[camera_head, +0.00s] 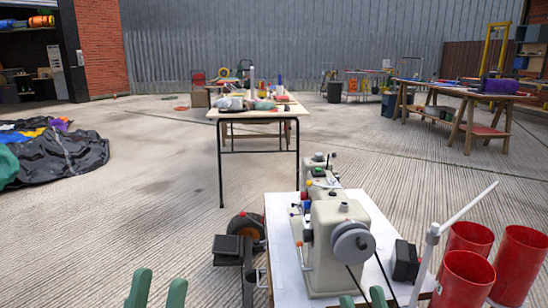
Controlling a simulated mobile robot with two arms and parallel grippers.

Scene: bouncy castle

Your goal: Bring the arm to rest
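My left gripper (157,289) shows at the bottom edge, left of centre, as two green fingertips standing apart with nothing between them. My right gripper (362,299) shows at the bottom edge, right of centre, as two green fingertips apart, in front of the near white table. Only its tips are in view, and I see nothing held in it. The rest of both arms is out of the frame.
A near white table (283,221) bears a beige sewing machine (331,240), with more machines behind. Red cylinders (464,279) stand at the right. A further table (228,114) holds clutter. A dark heap (60,160) lies left. The floor (140,210) at centre left is clear.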

